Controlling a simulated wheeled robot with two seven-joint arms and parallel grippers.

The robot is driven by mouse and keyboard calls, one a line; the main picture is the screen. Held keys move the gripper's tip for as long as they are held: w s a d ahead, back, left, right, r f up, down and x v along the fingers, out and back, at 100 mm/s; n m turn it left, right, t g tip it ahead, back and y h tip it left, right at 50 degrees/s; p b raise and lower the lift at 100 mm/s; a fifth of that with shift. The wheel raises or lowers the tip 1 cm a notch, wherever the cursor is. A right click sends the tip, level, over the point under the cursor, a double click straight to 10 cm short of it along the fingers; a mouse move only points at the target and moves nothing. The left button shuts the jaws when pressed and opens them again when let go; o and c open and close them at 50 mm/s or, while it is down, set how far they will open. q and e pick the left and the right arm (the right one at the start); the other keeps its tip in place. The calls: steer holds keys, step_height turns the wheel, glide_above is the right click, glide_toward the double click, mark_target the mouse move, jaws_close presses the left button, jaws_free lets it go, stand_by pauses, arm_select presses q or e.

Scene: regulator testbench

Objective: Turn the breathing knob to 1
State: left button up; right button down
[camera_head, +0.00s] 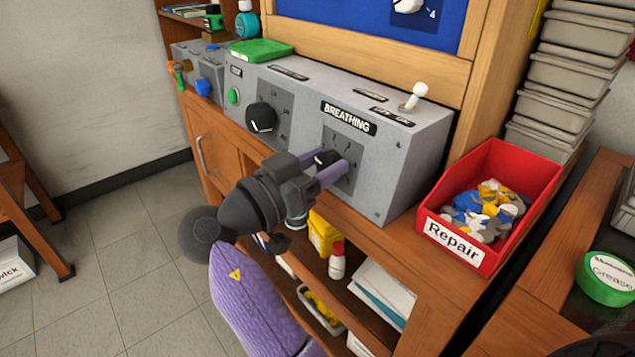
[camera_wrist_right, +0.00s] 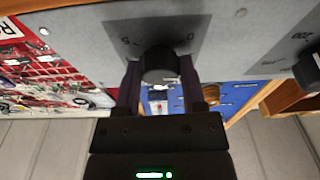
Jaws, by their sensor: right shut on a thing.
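The grey testbench panel (camera_head: 408,155) has a BREATHING label (camera_head: 348,117) above a darker square dial plate (camera_head: 343,143). The black breathing knob (camera_head: 325,158) sits on that plate, partly hidden by my right gripper (camera_head: 331,167). The gripper's purple fingers reach to the panel and are shut on the knob, one on each side. In the right wrist view the knob (camera_wrist_right: 159,63) is between the two fingers, with dial digits partly visible beside it. The knob's pointer is hidden, so its setting cannot be told. My left gripper is not in view.
Another black knob (camera_head: 262,118) and a green button (camera_head: 233,96) are on the panel to the left. A white toggle switch (camera_head: 416,96) stands on top. A red Repair bin (camera_head: 532,168) stands close to the right. Shelves below hold bottles and papers.

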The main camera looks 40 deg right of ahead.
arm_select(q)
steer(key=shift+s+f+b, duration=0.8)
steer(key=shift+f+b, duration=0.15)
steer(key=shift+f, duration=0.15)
arm_select(e)
steer(key=shift+m+g, duration=0.5)
steer(key=shift+m, duration=0.5)
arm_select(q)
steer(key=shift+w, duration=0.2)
arm_select(e)
steer(key=shift+c, duration=0.9)
jaws_free()
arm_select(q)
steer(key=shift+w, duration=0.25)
arm_select(e)
steer(key=shift+a, duration=0.1)
arm_select(q)
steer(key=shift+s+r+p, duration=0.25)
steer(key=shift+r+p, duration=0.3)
steer(key=shift+p, duration=0.05)
arm_select(e)
steer(key=a, duration=0.9)
steer(key=shift+s+a+f, duration=0.3)
steer(key=shift+a+f, duration=0.05)
steer(key=shift+f, duration=0.05)
